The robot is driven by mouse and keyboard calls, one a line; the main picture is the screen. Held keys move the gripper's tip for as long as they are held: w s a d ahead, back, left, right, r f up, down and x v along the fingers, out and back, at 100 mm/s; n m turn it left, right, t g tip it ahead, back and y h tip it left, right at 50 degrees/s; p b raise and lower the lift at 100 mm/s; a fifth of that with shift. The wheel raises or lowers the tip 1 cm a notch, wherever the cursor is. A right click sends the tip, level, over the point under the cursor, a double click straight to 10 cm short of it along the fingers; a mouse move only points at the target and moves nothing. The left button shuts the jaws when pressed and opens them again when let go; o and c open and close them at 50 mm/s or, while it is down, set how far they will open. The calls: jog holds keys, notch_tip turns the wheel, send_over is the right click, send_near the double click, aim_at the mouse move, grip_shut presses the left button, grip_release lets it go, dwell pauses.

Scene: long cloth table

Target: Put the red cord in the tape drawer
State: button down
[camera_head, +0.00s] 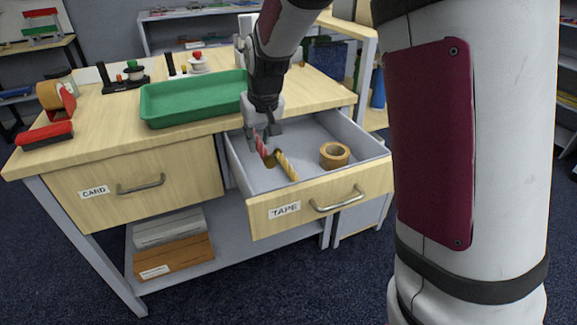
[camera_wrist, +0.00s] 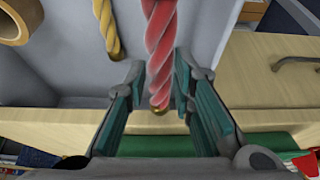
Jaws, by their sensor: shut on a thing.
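My gripper (camera_head: 264,130) is above the open drawer labelled TAPE (camera_head: 272,222), pointing down into its back left part. It is shut on the red cord (camera_head: 261,146). In the wrist view the twisted red cord (camera_wrist: 160,38) runs between the fingers (camera_wrist: 162,75), with one end near the gripper's base. I cannot tell whether the cord's far end touches the drawer floor. A yellow cord (camera_head: 287,166) lies in the drawer just beside it, and a brown tape roll (camera_head: 334,155) lies to the right. Both also show in the wrist view.
A green tray (camera_head: 190,100) stands on the tabletop behind the drawer. The drawer labelled CARD (camera_head: 130,188) is shut at left. A red stapler-like object (camera_head: 46,135) and a tape dispenser (camera_head: 58,100) stand at the left end. The drawer's right rear floor looks clear.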

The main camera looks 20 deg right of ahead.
aim_at(265, 149)
notch_tip(265, 149, down, 10)
jog(key=b, duration=0.2)
jog(key=shift+f+b, duration=0.1)
jog(key=shift+b, duration=0.3)
jog(key=shift+f, duration=0.15)
jog(key=c, duration=1.4)
grip_release()
jog(key=shift+o, duration=0.2)
jog(key=p+v, duration=0.3)
jog(key=v, duration=0.9)
jog(key=shift+s+r+p, duration=0.15)
jog(key=shift+r+p, duration=0.1)
jog(key=shift+p, duration=0.05)
